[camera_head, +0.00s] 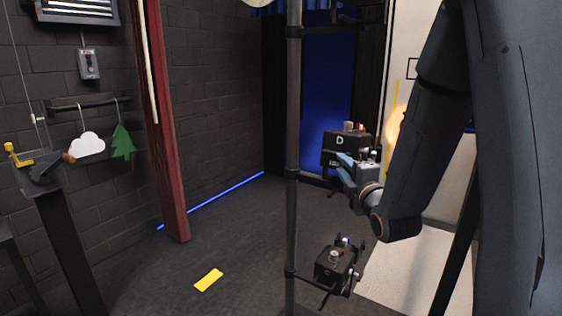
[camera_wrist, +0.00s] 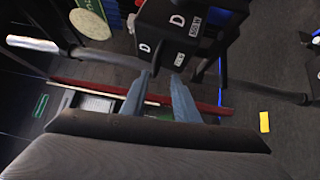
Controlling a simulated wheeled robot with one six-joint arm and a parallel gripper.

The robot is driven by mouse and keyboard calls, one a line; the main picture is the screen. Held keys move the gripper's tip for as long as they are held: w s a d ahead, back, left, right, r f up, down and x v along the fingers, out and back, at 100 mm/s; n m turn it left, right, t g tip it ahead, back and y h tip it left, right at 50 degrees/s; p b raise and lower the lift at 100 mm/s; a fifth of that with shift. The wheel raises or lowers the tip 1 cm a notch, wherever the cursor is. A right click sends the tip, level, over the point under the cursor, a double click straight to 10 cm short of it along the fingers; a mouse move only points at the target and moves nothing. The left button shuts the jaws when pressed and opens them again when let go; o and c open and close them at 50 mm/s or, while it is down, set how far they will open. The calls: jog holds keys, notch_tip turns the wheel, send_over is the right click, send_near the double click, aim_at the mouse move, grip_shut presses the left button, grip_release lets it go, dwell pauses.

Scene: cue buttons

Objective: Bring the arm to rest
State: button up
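My gripper (camera_head: 347,164) is raised at the right of the head view, beside a black box marked D (camera_head: 338,142). Its blue-grey fingers overlap part of the box in that view. In the wrist view the two fingers of my gripper (camera_wrist: 159,78) stand apart with a gap between them and nothing held. The black D box (camera_wrist: 165,22) is just beyond the fingertips there; I cannot tell whether they touch it.
A dark upright pole (camera_head: 293,150) stands left of my gripper. A second black box (camera_head: 332,263) is mounted lower down. A red post (camera_head: 163,130) and a stand with a yellow lever (camera_head: 18,157) are at left. Floor around a yellow strip (camera_head: 208,280) is clear.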

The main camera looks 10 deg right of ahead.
jog(key=s+a+f+m+g+h, duration=0.2)
jog(key=s+a+f+m+g, duration=0.1)
jog(key=s+f+m+g, duration=0.85)
jog(key=s+a+f+m+g, duration=0.2)
jog(key=s+m+g, duration=0.1)
jog(key=s, duration=0.5)
jog(key=s+a+f+m+g, duration=0.1)
jog(key=s+f+m+g, duration=0.2)
jog(key=s+m, duration=0.2)
jog(key=s, duration=0.3)
jog(key=shift+s+a+f+y, duration=0.3)
jog(key=shift+a+y, duration=0.1)
